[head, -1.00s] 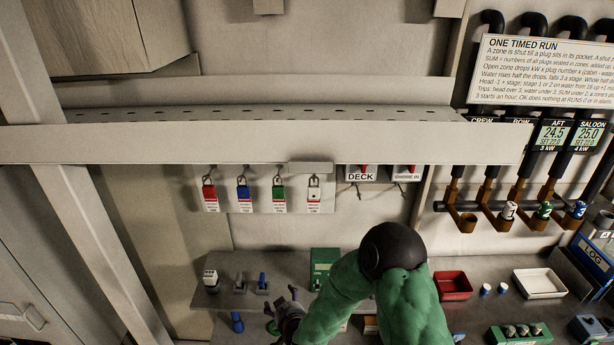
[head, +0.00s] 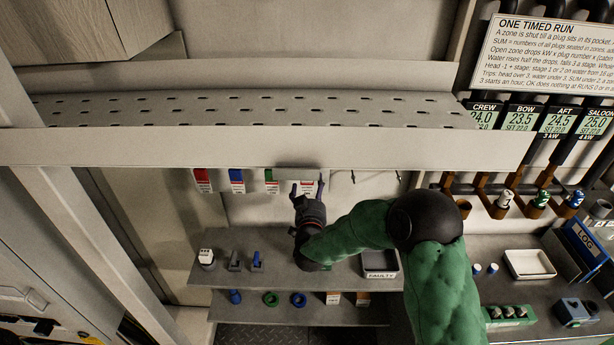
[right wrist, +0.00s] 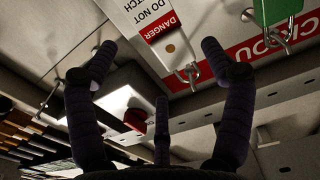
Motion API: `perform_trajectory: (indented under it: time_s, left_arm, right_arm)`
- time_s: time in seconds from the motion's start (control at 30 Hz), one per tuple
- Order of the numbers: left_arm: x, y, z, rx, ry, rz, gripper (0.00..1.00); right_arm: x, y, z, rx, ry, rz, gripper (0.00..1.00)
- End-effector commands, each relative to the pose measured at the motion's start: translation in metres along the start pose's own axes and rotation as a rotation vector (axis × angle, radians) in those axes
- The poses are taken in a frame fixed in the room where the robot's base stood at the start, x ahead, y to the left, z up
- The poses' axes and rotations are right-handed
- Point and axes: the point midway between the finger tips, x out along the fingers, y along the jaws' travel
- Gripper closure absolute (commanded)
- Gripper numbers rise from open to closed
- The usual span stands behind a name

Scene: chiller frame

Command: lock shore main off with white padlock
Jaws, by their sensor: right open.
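The white padlock is the rightmost in the row; in the head view my right gripper and the rail edge hide most of it. Its red and white tag (head: 308,187) shows between the fingers. In the right wrist view the DANGER tag (right wrist: 150,18) and a metal shackle (right wrist: 190,73) lie beyond my right gripper (head: 307,186), whose fingers are open and spread around that spot, holding nothing. A red switch knob (right wrist: 135,119) on a white box shows past the fingers; its label is not readable. In the head view the switch labels are hidden. My left gripper is not in view.
Red (head: 203,180), blue (head: 237,180) and green (head: 271,176) padlocks hang left of the gripper. A perforated tray (head: 250,148) overhangs the row. Below are a shelf (head: 330,285) with small parts and a grey FAULTY bin (head: 381,264).

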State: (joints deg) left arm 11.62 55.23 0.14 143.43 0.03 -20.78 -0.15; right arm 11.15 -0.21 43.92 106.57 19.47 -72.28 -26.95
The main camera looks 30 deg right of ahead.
Motion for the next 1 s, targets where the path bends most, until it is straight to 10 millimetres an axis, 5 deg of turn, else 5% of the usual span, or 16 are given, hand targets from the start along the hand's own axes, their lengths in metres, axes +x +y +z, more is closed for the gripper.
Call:
perform_trajectory:
  time_s: [0.43,0.73,0.77,1.0]
  left_arm:
    - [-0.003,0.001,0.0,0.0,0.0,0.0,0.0]
    - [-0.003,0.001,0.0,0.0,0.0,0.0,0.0]
    - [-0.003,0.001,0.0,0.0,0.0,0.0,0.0]
    - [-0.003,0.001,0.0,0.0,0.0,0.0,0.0]
  right_arm:
    - [0.048,-0.004,-0.002,-0.001,-0.001,0.0,0.18]
    - [0.054,-0.004,-0.002,0.0,-0.002,-0.002,0.18]
    - [0.054,-0.004,-0.002,0.0,-0.002,-0.002,0.21]
    - [0.053,-0.004,-0.002,0.0,-0.002,-0.001,0.87]
